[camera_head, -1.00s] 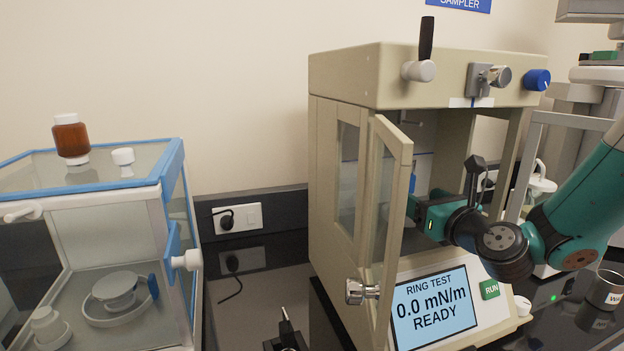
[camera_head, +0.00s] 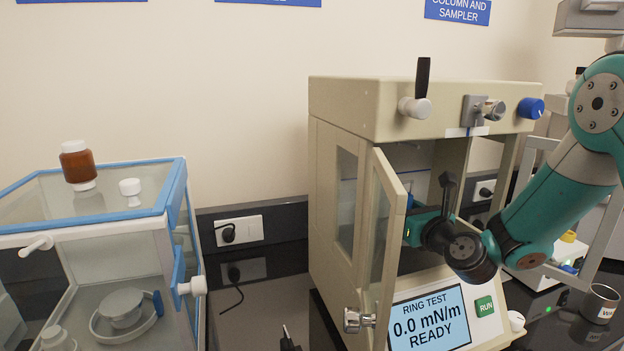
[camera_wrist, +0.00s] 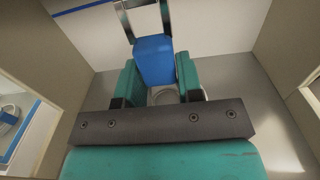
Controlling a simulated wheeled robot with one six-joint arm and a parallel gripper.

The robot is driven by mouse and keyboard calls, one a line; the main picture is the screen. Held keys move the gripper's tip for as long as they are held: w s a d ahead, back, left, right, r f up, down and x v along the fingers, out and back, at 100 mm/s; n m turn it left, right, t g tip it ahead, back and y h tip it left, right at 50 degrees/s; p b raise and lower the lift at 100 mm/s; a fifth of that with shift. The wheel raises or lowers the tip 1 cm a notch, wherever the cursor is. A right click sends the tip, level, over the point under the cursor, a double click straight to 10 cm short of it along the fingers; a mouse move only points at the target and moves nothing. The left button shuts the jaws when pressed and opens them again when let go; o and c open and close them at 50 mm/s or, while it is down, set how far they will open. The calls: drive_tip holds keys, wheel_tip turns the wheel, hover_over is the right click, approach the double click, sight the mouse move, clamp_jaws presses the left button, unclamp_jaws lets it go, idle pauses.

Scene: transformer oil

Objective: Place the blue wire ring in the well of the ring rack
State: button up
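My gripper (camera_wrist: 158,88) is inside the open chamber of the ring tester (camera_head: 420,92). In the wrist view its two teal fingers lie against both sides of a blue block, which I take to be the holder of the blue wire ring (camera_wrist: 153,58). A grey metal frame (camera_wrist: 144,8) shows beyond the block. In the head view my gripper (camera_head: 412,229) is partly hidden by the tester's open door (camera_head: 397,190), with a little blue showing beside it. A wire loop is not clearly visible. I cannot identify the ring rack or its well.
The tester's side walls stand close on both sides of my gripper. A glass-sided case (camera_head: 110,237) with a brown bottle (camera_head: 77,165) on top stands at left. Dark bench shows between case and tester.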

drive_tip(key=shift+c, duration=0.5)
drive_tip(key=shift+r, duration=0.1)
wheel_tip(320, 180, up, 4)
drive_tip(key=p, duration=0.4)
drive_tip(key=shift+p, duration=0.35)
